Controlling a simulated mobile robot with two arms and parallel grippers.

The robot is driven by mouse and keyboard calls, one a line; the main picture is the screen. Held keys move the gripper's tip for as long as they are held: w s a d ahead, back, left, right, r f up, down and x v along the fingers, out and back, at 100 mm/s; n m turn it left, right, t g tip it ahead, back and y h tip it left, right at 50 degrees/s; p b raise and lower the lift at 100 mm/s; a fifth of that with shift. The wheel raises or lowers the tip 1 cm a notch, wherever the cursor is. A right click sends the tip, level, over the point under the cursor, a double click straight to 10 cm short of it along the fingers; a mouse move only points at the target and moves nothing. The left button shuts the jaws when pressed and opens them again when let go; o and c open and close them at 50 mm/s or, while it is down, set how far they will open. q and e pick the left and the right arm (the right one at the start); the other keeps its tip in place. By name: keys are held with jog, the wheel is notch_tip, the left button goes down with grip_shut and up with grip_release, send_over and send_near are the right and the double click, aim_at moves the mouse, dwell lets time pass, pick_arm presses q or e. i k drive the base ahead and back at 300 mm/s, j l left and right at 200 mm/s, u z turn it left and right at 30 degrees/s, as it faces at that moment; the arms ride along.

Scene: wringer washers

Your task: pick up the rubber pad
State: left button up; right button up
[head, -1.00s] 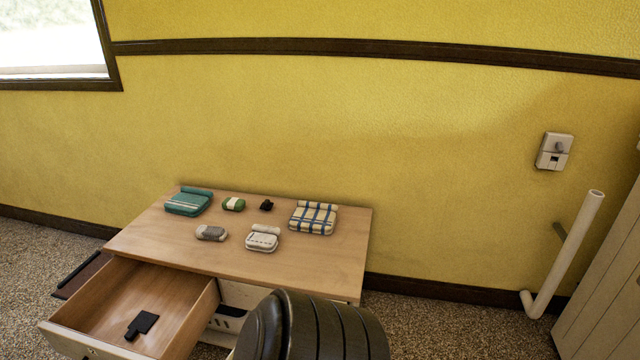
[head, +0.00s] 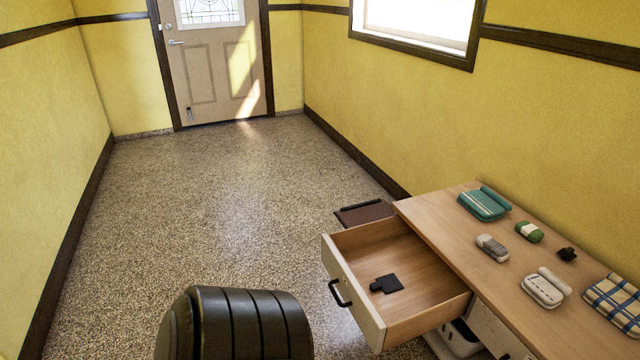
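A flat black piece with a short tab, which looks like the rubber pad (head: 392,283), lies in the open drawer (head: 422,313) of the wooden-topped table. It rests on the drawer's bare wooden bottom, and nothing covers it. Neither of my grippers shows in the head view, so I cannot see their state.
On the tabletop (head: 440,222) are a teal folded cloth (head: 484,204), a green-and-white roll (head: 529,232), a grey-and-white item (head: 492,248), a small black item (head: 567,254), a white item (head: 545,288) and a plaid cloth (head: 613,303). Open floor (head: 200,220) stretches to a door (head: 213,60).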

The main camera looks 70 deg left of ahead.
aim_at(389, 283)
jog(key=u, duration=1.65)
jog(key=i+j, duration=0.15)
jog(key=i, duration=0.15)
jog(key=i+j, duration=0.2)
jog(key=i+u, duration=0.05)
jog(key=i, duration=0.05)
